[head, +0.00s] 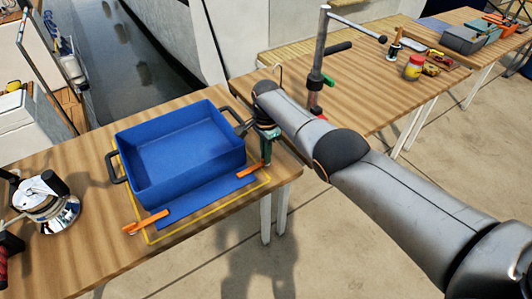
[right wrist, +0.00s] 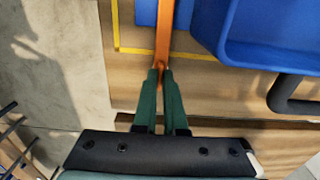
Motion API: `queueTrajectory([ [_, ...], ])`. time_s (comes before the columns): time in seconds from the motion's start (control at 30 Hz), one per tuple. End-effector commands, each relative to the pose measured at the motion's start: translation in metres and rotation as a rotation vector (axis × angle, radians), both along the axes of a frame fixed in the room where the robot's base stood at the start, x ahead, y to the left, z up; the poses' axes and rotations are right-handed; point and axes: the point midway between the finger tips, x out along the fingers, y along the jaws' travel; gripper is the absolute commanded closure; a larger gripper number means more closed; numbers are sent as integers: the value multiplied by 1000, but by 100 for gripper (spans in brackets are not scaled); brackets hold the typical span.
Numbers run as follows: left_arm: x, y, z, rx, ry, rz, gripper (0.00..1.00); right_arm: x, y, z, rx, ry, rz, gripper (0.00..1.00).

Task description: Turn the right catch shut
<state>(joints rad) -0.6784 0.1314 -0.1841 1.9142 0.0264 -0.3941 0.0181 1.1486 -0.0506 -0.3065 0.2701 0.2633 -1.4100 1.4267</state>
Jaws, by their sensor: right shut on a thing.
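The right catch (head: 252,172) is an orange lever at the right end of a flat blue strip (head: 210,200) in front of the blue bin (head: 180,152). My right gripper (head: 267,160) reaches down beside the bin's right side in the head view. In the right wrist view its green fingers (right wrist: 160,72) are closed on the end of the orange catch (right wrist: 163,35). The catch lies at a slant to the strip. The left catch (head: 146,222) is a similar orange lever at the strip's other end. My left gripper is not in view.
The bin has black handles (head: 115,168) at its sides, and a yellow outline (head: 205,222) marks the wooden table around it. A silver pot (head: 45,203) stands at left.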

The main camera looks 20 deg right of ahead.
Motion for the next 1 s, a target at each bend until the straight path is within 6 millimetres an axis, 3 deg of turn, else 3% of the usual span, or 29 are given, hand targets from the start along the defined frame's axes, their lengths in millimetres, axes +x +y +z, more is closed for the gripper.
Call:
queueTrajectory([
  [0.47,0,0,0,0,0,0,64,2,-3,1,-7,-5,-17,100],
  [0.5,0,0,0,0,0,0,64,2,-3,1,-7,-5,-17,89],
  [0.73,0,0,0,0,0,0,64,1,-2,1,-4,-3,-15,63],
  [1.0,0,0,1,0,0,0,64,0,-1,1,-2,-1,-14,61],
])
